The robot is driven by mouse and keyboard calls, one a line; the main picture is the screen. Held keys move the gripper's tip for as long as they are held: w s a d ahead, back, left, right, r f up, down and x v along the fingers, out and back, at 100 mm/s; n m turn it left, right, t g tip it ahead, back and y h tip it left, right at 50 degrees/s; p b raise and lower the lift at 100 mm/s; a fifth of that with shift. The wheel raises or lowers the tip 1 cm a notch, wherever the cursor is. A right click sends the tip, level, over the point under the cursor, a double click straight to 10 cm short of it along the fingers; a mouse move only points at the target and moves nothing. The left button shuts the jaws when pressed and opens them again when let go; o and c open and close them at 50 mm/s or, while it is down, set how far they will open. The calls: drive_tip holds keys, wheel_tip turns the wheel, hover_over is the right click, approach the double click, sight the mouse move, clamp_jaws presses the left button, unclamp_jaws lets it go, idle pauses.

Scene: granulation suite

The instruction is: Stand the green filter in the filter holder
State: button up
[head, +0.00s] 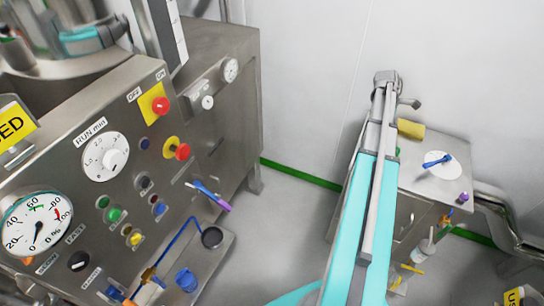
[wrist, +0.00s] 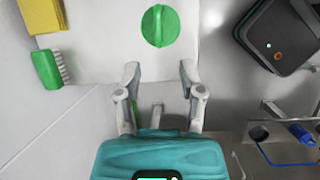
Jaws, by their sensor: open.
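In the wrist view, a round green piece with a raised ridge across it, which looks like the green filter (wrist: 172,27), lies on a pale flat surface (wrist: 105,40) at the top centre. My gripper (wrist: 160,72) is open, its two fingers apart with nothing between them. The green filter is ahead of the fingertips, apart from them. I cannot make out the green filter or my gripper in the head view.
A green brush (wrist: 46,69) and a yellow sponge (wrist: 42,14) lie left of the filter. A dark box (wrist: 275,35) stands at the right. In the head view, a control console (head: 120,170) fills the left and a metal cabinet (head: 425,185) stands at the right, with grey floor between.

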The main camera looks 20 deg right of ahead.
drive_tip(key=w+a+f+m+t+y, duration=0.15)
drive_tip(key=w+a, duration=0.25)
drive_tip(key=a, duration=1.2)
drive_tip(key=w+a+m+t, duration=0.15)
drive_tip(key=w+a, duration=0.25)
drive_tip(key=a, duration=1.1)
drive_tip(key=s+a+m+y, duration=0.1)
drive_tip(key=s+a+m, duration=0.1)
drive_tip(key=a, duration=1.1)
drive_tip(key=s+a+m+y, duration=0.1)
drive_tip(key=s+a, duration=0.3)
drive_tip(key=a, duration=0.9)
drive_tip(key=shift+a+m, duration=0.15)
drive_tip(key=shift+m, duration=0.65)
drive_tip(key=shift+o, duration=0.5)
